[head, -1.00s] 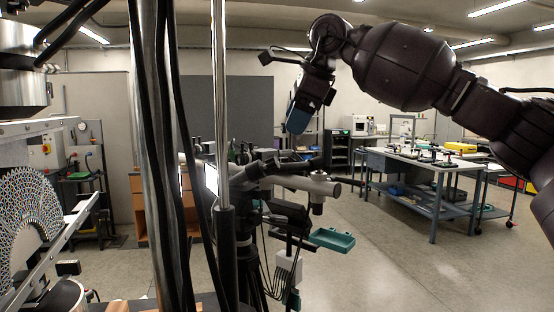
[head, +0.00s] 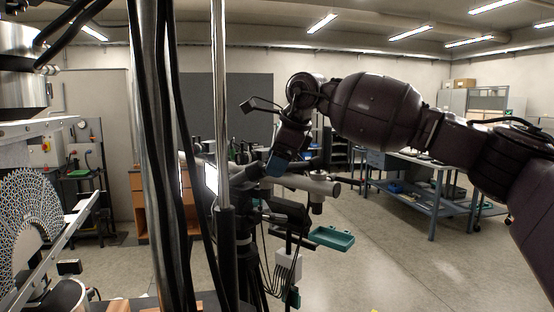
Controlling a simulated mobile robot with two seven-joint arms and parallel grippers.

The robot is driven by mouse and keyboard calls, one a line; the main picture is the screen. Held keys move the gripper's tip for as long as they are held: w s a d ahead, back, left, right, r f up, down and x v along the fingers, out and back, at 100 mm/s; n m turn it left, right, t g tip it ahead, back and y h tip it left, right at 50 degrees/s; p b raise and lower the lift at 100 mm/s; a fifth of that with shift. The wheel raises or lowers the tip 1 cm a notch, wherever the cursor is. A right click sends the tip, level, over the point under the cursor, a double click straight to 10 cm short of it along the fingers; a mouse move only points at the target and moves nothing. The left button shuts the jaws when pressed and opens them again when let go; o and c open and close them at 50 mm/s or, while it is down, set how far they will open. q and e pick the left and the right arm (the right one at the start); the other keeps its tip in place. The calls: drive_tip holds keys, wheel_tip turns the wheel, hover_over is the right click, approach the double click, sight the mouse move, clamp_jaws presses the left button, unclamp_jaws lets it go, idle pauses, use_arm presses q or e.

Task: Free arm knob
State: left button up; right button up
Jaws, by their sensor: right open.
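A stand with jointed dark and grey arms is just right of the upright post. A grey cylindrical arm piece (head: 305,182) sticks out to the right from it. A small knob-like part (head: 317,204) hangs under this piece; I cannot tell for sure that it is the arm knob. My right gripper (head: 272,168) is open and points down beside the stand's upper joints, above and left of that part. Its fingertips are small and dark against the stand, and I cannot tell whether they touch it. My left gripper is not in view.
A bright lit panel (head: 211,179) and a steel post (head: 221,100) stand just left of the gripper. A teal tray (head: 332,238) sits low on the stand, with cables hanging beside it. A workbench (head: 420,165) is behind.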

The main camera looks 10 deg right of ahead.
drive_tip(key=c, duration=0.9)
